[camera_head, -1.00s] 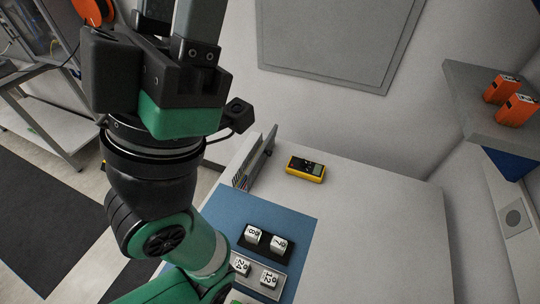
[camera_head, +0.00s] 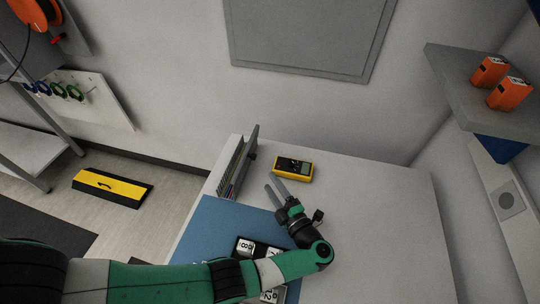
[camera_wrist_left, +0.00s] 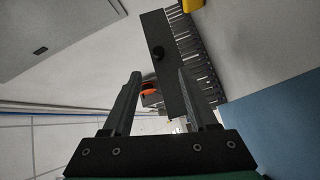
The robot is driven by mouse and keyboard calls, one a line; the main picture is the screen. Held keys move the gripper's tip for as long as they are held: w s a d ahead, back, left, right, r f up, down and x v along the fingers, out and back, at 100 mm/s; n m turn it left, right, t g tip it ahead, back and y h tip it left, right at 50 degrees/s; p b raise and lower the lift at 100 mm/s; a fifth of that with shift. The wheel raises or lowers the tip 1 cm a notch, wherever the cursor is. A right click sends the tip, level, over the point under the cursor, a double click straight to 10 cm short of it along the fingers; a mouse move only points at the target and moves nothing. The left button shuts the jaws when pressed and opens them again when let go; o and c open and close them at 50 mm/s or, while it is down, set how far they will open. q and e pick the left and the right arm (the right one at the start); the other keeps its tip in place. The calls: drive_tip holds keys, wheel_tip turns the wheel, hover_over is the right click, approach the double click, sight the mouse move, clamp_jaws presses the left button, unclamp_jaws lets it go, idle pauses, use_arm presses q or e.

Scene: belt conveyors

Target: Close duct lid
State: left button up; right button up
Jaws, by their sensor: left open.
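A grey slotted wiring duct (camera_head: 226,177) runs along the left edge of the white table. Its lid (camera_head: 248,148), a plain grey strip with a dark knob, stands tilted up along the duct's right side, so the duct looks open. The wrist view shows the duct's slotted wall (camera_wrist_left: 193,45) and the dark lid (camera_wrist_left: 170,70) with its round knob. My left gripper (camera_head: 269,181) is open and empty, to the right of the lid and pointing towards it, apart from it. In the wrist view its fingers (camera_wrist_left: 160,74) appear either side of the lid's near end. My right gripper is not in view.
A yellow multimeter (camera_head: 293,169) lies just beyond my left gripper. A blue mat (camera_head: 210,225) with white numbered blocks (camera_head: 245,246), partly hidden by my arm, lies in front. A grey shelf (camera_head: 450,75) with orange devices (camera_head: 509,94) is at right. The table's right side is clear.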

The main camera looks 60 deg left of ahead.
use_arm(q)
drive_tip(key=shift+d, duration=0.2)
drive_tip(key=a, duration=1.1)
drive_tip(key=shift+a, duration=0.3)
drive_tip(key=shift+w, duration=0.1)
clamp_jaws()
